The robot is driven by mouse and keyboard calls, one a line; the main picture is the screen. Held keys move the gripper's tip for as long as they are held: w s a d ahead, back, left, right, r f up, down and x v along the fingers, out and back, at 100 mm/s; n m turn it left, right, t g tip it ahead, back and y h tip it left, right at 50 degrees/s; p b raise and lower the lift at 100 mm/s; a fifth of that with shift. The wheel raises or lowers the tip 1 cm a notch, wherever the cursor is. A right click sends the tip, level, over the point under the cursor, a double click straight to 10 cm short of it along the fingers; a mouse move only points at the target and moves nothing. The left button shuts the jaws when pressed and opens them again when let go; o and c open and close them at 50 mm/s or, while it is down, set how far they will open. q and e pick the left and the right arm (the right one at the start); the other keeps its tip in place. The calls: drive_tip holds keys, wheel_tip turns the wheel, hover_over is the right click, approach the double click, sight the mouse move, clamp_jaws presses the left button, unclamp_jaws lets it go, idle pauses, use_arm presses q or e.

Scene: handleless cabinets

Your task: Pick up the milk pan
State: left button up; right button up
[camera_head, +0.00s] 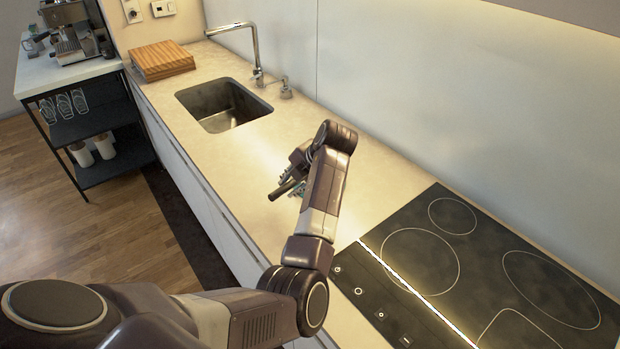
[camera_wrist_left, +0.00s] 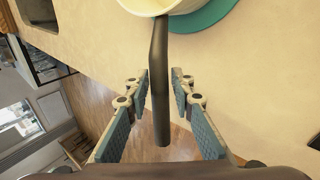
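The milk pan (camera_wrist_left: 160,5) shows at the top edge of the left wrist view, only its cream lower part in frame. Its long dark handle (camera_wrist_left: 160,90) points down toward the gripper. A teal round thing (camera_wrist_left: 208,18) lies under or beside the pan. My left gripper (camera_wrist_left: 160,80) is open, one finger on each side of the handle, with a gap visible on both sides. In the head view my left gripper (camera_head: 294,178) is over the counter, with the dark handle (camera_head: 282,190) at it; my arm hides the pan's body. My right gripper is not in view.
The counter (camera_head: 180,80) carries a sink (camera_head: 222,105) with a faucet (camera_head: 254,50), a wooden board (camera_head: 161,60) and a black cooktop (camera_head: 480,270) at right. A shelf cart (camera_head: 75,75) with a coffee machine (camera_head: 72,35) stands far left.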

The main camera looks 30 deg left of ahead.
use_arm(q)
clamp_jaws()
drive_tip(key=shift+w+r, duration=0.1)
drive_tip(key=shift+r, duration=0.05)
